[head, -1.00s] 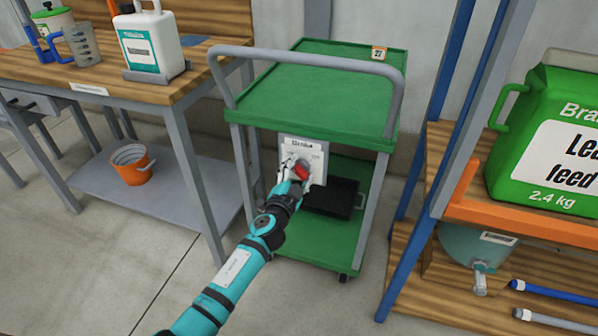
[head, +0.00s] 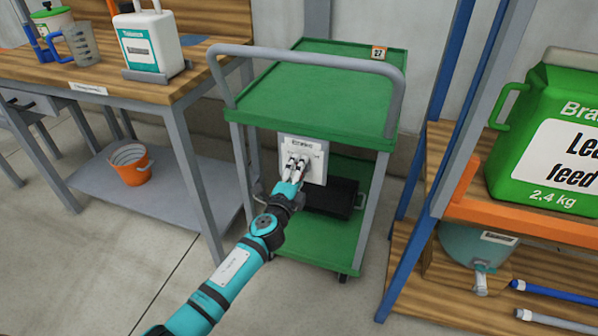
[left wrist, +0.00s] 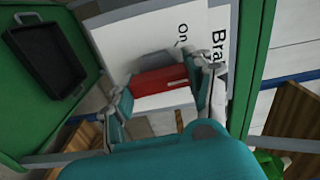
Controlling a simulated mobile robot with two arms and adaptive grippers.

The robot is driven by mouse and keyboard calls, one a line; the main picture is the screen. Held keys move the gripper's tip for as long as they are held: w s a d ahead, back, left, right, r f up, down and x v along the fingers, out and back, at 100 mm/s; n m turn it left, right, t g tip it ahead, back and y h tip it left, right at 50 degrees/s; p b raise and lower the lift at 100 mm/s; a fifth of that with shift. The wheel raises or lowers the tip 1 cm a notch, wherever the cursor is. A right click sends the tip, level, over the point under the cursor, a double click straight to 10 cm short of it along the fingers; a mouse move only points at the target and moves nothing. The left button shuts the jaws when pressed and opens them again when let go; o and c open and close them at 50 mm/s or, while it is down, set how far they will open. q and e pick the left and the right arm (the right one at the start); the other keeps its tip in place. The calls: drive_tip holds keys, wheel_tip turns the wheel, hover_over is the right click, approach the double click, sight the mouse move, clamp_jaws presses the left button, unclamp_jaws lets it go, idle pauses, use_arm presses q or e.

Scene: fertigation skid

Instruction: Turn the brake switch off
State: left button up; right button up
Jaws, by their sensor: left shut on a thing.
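The brake switch is a white panel (head: 318,174) on the front of the green cart; its label, partly cut off, reads "Bra" and "on" in the left wrist view (left wrist: 188,22). Its red handle (left wrist: 160,80) sits on a grey base. My left gripper (head: 297,163) is at the panel in the head view. In the left wrist view its fingers (left wrist: 165,88) are on both sides of the red handle, shut on it. In the head view the fingers mostly hide the handle. My right gripper is not in view.
The green cart (head: 310,95) has a grey push bar and a black tray (head: 335,198) on its lower shelf. A wooden workbench (head: 95,85) stands at left, with an orange bucket (head: 131,172) below. A blue-post rack with a green jug (head: 550,60) stands at right.

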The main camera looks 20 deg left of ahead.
use_arm(q)
drive_tip(key=m, duration=0.2)
drive_tip(key=shift+f+m, duration=0.1)
drive_tip(key=shift+m, duration=2.1)
drive_tip(key=shift+m+p, duration=0.4)
drive_tip(key=shift+m, duration=0.6)
drive_tip(key=shift+f+m, duration=0.1)
drive_tip(key=shift+m, duration=0.6)
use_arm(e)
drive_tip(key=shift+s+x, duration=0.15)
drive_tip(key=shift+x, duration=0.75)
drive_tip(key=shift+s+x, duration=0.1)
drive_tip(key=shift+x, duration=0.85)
use_arm(q)
drive_tip(key=o, duration=1.2)
drive_tip(key=shift+s, duration=0.1)
